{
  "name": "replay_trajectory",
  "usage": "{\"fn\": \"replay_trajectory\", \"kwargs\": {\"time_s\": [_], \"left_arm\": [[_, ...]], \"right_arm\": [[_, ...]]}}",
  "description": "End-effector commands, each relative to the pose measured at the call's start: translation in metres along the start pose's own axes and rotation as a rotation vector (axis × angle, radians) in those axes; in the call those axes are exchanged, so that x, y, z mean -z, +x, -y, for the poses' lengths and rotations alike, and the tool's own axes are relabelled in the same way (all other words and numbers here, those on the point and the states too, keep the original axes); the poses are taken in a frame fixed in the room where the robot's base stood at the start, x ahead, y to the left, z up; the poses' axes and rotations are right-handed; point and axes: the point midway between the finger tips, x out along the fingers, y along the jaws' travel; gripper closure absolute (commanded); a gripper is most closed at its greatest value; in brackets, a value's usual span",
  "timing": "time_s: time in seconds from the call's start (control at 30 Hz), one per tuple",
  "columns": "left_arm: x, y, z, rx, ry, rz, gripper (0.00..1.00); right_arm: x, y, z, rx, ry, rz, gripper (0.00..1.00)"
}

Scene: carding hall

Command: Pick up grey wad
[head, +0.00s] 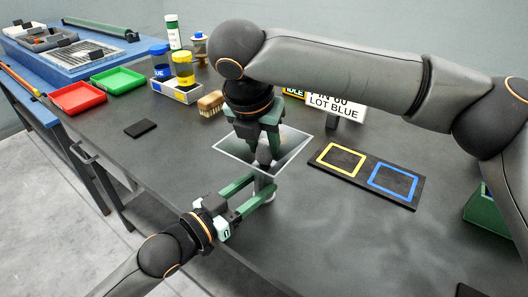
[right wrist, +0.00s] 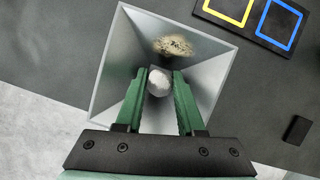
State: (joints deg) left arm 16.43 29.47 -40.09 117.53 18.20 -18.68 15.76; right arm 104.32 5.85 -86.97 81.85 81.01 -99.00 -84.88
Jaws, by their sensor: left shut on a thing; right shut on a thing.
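A grey wad (head: 264,157) is between the fingertips of my right gripper (head: 264,147), which points down into a square, pale-rimmed hopper (head: 232,156). In the right wrist view the wad (right wrist: 159,84) looks pale and round, with the shut right gripper (right wrist: 162,76) on both sides of it. The hopper's sloping walls (right wrist: 203,82) surround the fingers there. A mottled tan and dark clump (right wrist: 172,46) shows inside the hopper. My left gripper (head: 263,185) is shut on a pale upright neck below the hopper. Its exact grip is partly hidden.
A black board (head: 362,196) with yellow and blue squares lies right of the hopper, beneath a LOT BLUE sign (head: 335,106).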

Motion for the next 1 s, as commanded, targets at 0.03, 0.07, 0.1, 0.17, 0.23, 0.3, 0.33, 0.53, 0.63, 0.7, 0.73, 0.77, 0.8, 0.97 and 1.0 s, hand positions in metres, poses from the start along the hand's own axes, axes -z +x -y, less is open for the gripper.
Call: {"fn": "replay_trajectory", "kwargs": {"time_s": [0.03, 0.07, 0.1, 0.17, 0.23, 0.3, 0.33, 0.53, 0.63, 0.7, 0.73, 0.77, 0.8, 0.97, 1.0], "left_arm": [[0.0, 0.0, 0.0, 0.001, 0.0, 0.001, 1.0], [0.0, 0.0, 0.0, 0.001, 0.0, 0.001, 1.0], [0.0, 0.0, 0.0, 0.001, 0.0, 0.001, 1.0], [0.0, 0.0, 0.0, 0.001, 0.0, 0.001, 1.0], [0.0, 0.0, 0.0, 0.001, 0.0, 0.001, 1.0], [0.0, 0.0, 0.0, 0.001, 0.0, 0.001, 1.0], [0.0, 0.0, 0.0, 0.001, 0.0, 0.001, 1.0], [-0.001, 0.0, 0.0, 0.001, 0.0, 0.001, 1.0], [-0.001, 0.0, 0.0, 0.001, 0.0, 0.001, 1.0], [-0.001, 0.0, 0.0, 0.001, 0.0, 0.001, 1.0], [-0.001, 0.0, 0.0, 0.001, 0.0, 0.001, 1.0], [-0.001, 0.0, 0.0, 0.001, 0.0, 0.001, 1.0], [-0.001, 0.0, 0.0, 0.001, 0.0, 0.001, 1.0], [-0.001, 0.0, 0.0, 0.001, 0.0, 0.001, 1.0], [0.0, 0.0, 0.0, 0.001, 0.0, 0.001, 1.0]], "right_arm": [[0.0, 0.0, 0.0, 0.0, 0.0, 0.0, 1.0], [0.0, 0.0, 0.0, -0.001, 0.0, 0.0, 1.0], [0.0, 0.0, 0.0, -0.001, 0.0, 0.0, 1.0], [0.0, -0.001, 0.0, -0.001, 0.0, 0.001, 1.0], [-0.002, -0.004, 0.0, -0.001, 0.0, 0.001, 1.0], [-0.005, -0.011, -0.001, -0.002, 0.002, 0.002, 1.0], [-0.006, -0.015, -0.001, -0.003, 0.002, 0.002, 1.0], [-0.021, -0.053, -0.001, -0.003, 0.001, 0.001, 1.0], [-0.029, -0.07, -0.001, -0.003, 0.001, 0.001, 1.0], [-0.032, -0.079, -0.001, -0.002, 0.001, 0.001, 1.0], [-0.034, -0.083, -0.001, -0.002, 0.001, 0.001, 1.0], [-0.035, -0.086, -0.001, -0.002, 0.0, 0.001, 1.0], [-0.036, -0.088, -0.001, -0.002, 0.001, 0.001, 1.0], [-0.038, -0.093, 0.0, 0.0, 0.0, 0.0, 1.0], [-0.038, -0.093, 0.0, 0.0, 0.0, 0.0, 1.0]]}}
